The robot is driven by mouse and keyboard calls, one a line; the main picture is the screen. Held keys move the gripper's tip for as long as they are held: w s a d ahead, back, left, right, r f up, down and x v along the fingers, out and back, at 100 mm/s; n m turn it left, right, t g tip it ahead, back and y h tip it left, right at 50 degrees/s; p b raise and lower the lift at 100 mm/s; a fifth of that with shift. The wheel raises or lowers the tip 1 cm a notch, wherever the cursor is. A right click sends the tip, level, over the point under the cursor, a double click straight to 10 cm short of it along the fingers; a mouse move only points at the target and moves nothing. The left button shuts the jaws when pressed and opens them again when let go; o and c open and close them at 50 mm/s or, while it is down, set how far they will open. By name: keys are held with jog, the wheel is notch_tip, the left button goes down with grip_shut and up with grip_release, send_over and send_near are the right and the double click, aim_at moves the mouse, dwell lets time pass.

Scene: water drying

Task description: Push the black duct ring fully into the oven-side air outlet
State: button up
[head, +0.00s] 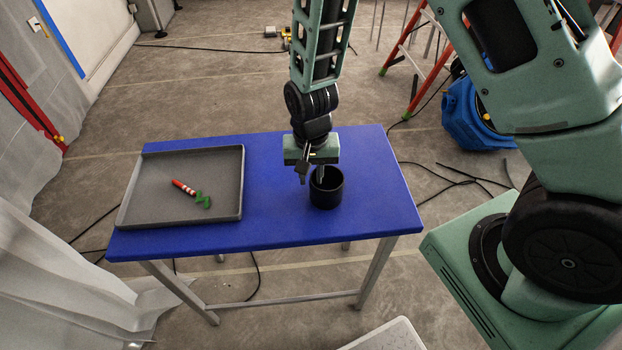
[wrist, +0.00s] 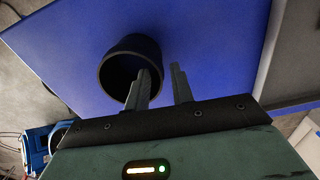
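The black duct ring (head: 327,199) stands upright on the blue table, right of its middle, with its round opening facing up. It also shows in the wrist view (wrist: 136,44). My gripper (head: 311,181) points down at the ring, with its fingers spread apart. In the wrist view my gripper (wrist: 160,68) has one finger over or inside the ring's opening and the other outside its wall. A gap shows between the fingers, and I cannot tell whether either touches the ring. I cannot make out the oven-side air outlet in either view.
A grey tray (head: 233,217) on the table's left side holds a red-and-white striped piece (head: 184,187) and several small green pieces (head: 203,200). The blue table (head: 270,225) is otherwise clear. A red ladder (head: 425,85), a blue object (head: 470,120) and cables are on the floor behind.

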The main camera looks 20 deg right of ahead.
grip_shut()
notch_tip(320, 180, up, 6)
jog(key=p, duration=0.5)
jog(key=shift+r+p, duration=0.15)
jog(key=shift+p, duration=0.15)
jog(key=shift+d+f, duration=0.1)
jog(key=shift+f, duration=0.1)
